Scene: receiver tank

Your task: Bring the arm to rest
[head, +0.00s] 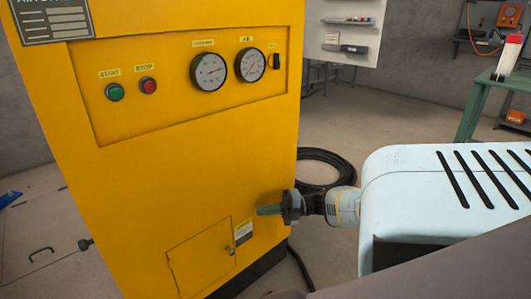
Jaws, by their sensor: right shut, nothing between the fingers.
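My right gripper (268,210) reaches in from the right, its fingers pointing left. It is shut and empty. In the picture its fingers overlap the lower right part of the yellow cabinet (170,180), just above a small door (203,260) with a latch. I cannot tell how far the fingers are from the cabinet's face. My left gripper is not in view.
The cabinet front has a green START button (115,92), a red STOP button (148,86), two gauges (208,71) and a black switch (275,61). A black hose (328,160) lies coiled behind. A green table (490,82) stands at the right.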

